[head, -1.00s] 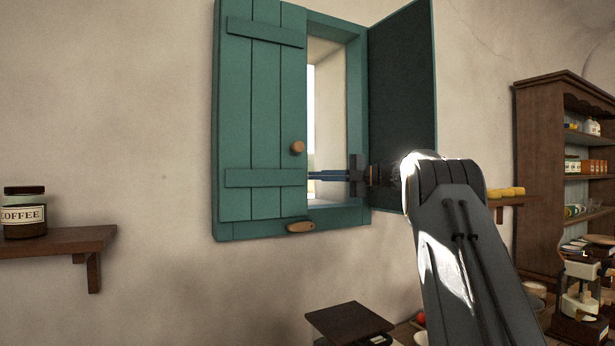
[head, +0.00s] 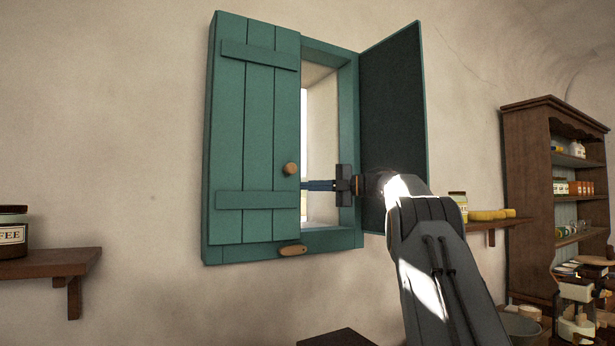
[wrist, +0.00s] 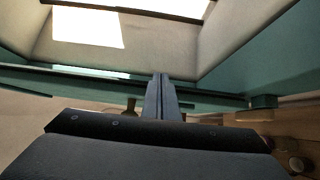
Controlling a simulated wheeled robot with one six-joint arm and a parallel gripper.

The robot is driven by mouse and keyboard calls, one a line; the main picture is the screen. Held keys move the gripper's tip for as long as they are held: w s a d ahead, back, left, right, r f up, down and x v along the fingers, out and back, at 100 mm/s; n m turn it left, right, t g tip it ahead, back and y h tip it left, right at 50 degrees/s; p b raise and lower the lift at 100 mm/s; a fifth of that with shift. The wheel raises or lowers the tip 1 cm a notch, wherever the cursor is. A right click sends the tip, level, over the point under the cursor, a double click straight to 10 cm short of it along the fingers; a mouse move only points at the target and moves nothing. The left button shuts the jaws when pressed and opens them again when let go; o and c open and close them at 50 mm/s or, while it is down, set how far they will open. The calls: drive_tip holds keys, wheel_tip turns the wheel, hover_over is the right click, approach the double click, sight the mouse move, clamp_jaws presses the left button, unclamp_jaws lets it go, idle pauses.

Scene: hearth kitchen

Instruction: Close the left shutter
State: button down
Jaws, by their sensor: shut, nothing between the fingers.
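The left shutter (head: 258,135) is a teal plank panel with a round wooden knob (head: 291,169). It covers the left half of the window, nearly in line with the frame (head: 347,120); I cannot tell whether it is fully flush. My gripper (head: 304,185) is shut and empty, its blue fingers pointing left across the window opening. The fingertips are at the shutter's free edge, just below the knob; contact is unclear. In the wrist view the shut fingers (wrist: 161,95) stand before the teal frame. A wooden latch (head: 293,250) sits on the lower frame.
The right shutter (head: 393,125) stands swung open, close behind my wrist. A shelf (head: 45,262) with a coffee jar (head: 12,232) is at left. A small shelf with yellow items (head: 488,215) and a wooden cupboard (head: 530,200) are at right. Wall below the window is mostly clear.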

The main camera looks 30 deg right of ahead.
drive_tip(key=shift+s+d+r+p, duration=0.15)
drive_tip(key=shift+r+p, duration=0.4)
drive_tip(key=shift+r, duration=0.95)
drive_tip(key=shift+d+r+p, duration=0.25)
drive_tip(key=shift+r+p, duration=0.3)
drive_tip(key=shift+r, duration=0.9)
